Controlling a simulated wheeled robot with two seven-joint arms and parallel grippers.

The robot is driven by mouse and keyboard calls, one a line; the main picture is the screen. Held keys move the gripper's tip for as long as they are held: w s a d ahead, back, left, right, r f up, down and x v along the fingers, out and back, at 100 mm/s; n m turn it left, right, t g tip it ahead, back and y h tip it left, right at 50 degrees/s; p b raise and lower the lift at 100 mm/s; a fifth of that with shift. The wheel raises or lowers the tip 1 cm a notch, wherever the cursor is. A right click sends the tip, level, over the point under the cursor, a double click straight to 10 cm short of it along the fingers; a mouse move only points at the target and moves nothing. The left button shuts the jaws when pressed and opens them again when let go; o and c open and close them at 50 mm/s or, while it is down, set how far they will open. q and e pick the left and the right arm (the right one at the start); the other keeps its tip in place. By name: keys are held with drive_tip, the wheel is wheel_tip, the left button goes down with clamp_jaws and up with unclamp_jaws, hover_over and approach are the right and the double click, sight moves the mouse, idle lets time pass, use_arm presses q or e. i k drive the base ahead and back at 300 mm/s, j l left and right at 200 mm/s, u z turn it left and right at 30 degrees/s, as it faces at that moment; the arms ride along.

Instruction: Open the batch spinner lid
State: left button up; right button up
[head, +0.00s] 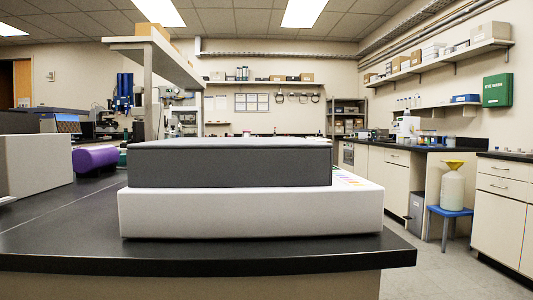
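A low, wide machine stands near the front of the black bench, and I take it to be the batch spinner. Its white base (250,212) carries a dark grey box-like lid (232,167). The lid lies flat and level on the base, with no gap visible, so it looks shut. I see no handle on the front face. A strip of coloured markings (352,179) shows on the base's top, right of the lid. The inside is hidden. Neither of my grippers is in view.
The black bench top (60,240) is clear at front left and ends close to the machine's right side. A purple cylinder (95,159) and a pale grey box (38,164) stand to the left. A shelf (158,58) rises behind.

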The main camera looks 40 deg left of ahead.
sight(237, 162)
drive_tip(key=i+l+u, duration=0.15)
drive_tip(key=u, duration=0.25)
drive_tip(key=i+l+u, duration=0.15)
drive_tip(key=u, duration=0.25)
drive_tip(key=i+l+u, duration=0.1)
drive_tip(key=l+u, duration=0.65)
drive_tip(key=i+l+u, duration=0.2)
drive_tip(key=l+u, duration=0.2)
drive_tip(key=k+l, duration=0.05)
